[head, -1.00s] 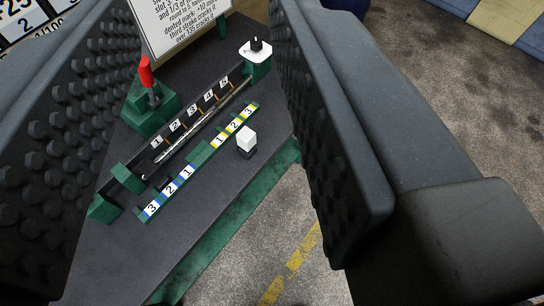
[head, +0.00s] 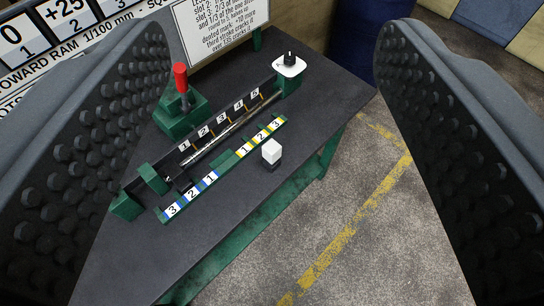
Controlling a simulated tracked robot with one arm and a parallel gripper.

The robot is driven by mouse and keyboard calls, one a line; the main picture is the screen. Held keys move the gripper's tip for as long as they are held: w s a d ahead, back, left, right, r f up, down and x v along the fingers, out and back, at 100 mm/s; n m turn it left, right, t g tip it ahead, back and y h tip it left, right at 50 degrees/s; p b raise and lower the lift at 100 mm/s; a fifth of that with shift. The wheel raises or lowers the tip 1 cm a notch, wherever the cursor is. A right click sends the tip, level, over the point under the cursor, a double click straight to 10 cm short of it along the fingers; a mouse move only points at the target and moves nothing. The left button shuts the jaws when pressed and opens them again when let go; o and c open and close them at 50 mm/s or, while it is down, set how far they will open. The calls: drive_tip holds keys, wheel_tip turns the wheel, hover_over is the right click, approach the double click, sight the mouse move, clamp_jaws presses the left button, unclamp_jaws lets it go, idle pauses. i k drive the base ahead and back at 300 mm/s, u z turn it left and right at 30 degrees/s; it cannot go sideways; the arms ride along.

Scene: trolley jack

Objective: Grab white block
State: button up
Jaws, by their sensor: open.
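The white block (head: 271,150) sits on a small dark base on the dark table top (head: 225,225), near the table's right edge. It is in front of the numbered strip (head: 245,150), close to the yellow-marked end. My gripper (head: 265,130) is open, with its two studded dark pads at the left and right of the view. The block lies between the pads in the picture, well beyond them and apart from both. Nothing is between the pads.
A green rail fixture with numbered slots (head: 220,118) runs behind the strip. A red-handled lever (head: 181,80) stands at its left, and a white plate with a black knob (head: 289,65) at its far end. A sign (head: 220,30) stands behind. Concrete floor (head: 390,240) lies to the right.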

sight(271, 151)
drive_tip(key=z, duration=2.45)
drive_tip(key=k, duration=1.1)
drive_tip(key=u, duration=1.25)
drive_tip(key=i, duration=1)
drive_tip(key=z, duration=0.05)
